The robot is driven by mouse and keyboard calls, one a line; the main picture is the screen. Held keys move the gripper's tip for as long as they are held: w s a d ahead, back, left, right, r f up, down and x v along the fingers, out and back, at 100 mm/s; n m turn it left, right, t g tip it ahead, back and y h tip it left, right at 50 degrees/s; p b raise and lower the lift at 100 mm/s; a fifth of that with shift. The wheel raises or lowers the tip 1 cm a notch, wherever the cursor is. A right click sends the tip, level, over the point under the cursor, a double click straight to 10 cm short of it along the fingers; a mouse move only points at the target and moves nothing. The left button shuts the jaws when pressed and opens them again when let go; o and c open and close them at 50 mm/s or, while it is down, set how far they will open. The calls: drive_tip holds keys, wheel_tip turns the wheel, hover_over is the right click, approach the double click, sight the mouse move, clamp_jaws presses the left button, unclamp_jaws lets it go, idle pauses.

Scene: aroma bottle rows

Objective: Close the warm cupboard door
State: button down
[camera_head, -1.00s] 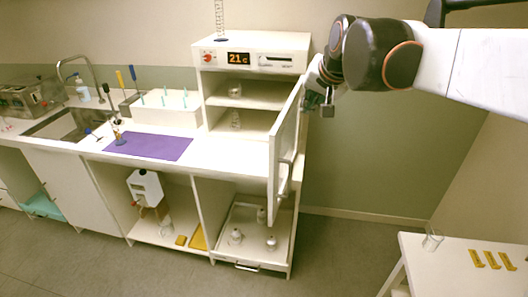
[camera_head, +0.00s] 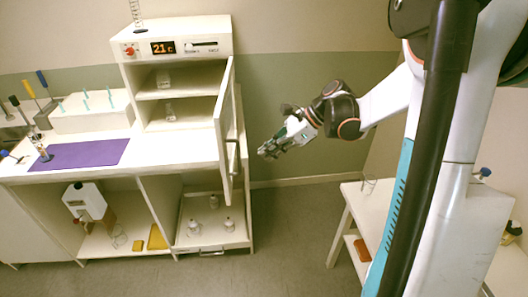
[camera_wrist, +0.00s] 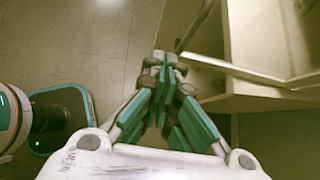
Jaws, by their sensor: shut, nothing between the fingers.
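The warm cupboard (camera_head: 136,74) stands on the counter at the left in the head view, with a display reading 21 C. Its door (camera_head: 225,132) stands open, swung out toward the camera on the right side, with a bar handle (camera_head: 233,157). Two inner shelves with small glassware are exposed. My gripper (camera_head: 268,151) is shut and empty, to the right of the door and apart from it. In the wrist view, the gripper (camera_wrist: 166,65) points past pale panels and a bar at upper right; I cannot tell surely which panel is the door.
Below the counter, a pulled-out tray (camera_head: 212,243) holds small bottles. A purple mat (camera_head: 80,154) lies on the counter. A white side table (camera_head: 352,200) stands at right. The floor between it and the cupboard is clear.

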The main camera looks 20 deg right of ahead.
sight(227, 174)
drive_tip(key=shift+w+a+f+b, duration=0.4)
drive_tip(key=shift+w+a+f, duration=0.35)
drive_tip(key=shift+a, duration=0.65)
drive_tip(key=shift+w+a+f+b, duration=0.45)
drive_tip(key=shift+a+f, duration=0.55)
drive_tip(key=shift+a, duration=0.45)
drive_tip(key=shift+w+a+f+b, duration=0.35)
drive_tip(key=shift+w+a+f, duration=0.45)
drive_tip(key=shift+a, duration=0.6)
drive_tip(key=shift+s, duration=0.1)
